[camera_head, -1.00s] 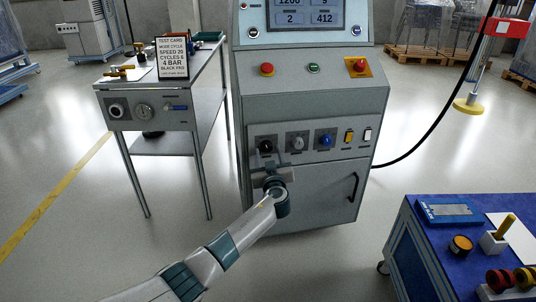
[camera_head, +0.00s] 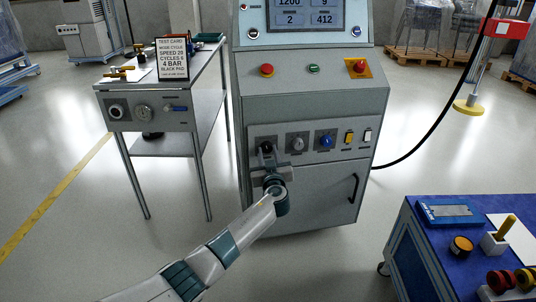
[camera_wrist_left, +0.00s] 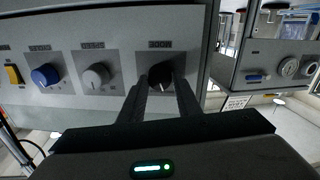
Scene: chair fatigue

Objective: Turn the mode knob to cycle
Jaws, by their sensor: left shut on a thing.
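The black mode knob (camera_head: 266,147) is the leftmost control on the grey machine's lower panel in the head view. In the left wrist view, where the panel appears upside down, the same black knob (camera_wrist_left: 160,73) has a pale pointer mark on its lower part. My left gripper (camera_head: 267,157) is in front of it, with its two dark fingers on either side of the knob, shut on it. The fingers (camera_wrist_left: 162,80) hide part of the knob's sides. My right gripper is in neither view.
A grey knob (camera_head: 297,144), a blue knob (camera_head: 326,141) and yellow and white switches sit beside it on the panel. A test card (camera_head: 173,58) reading "mode cycle" stands on the left bench. A blue workbench (camera_head: 407,225) stands at right.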

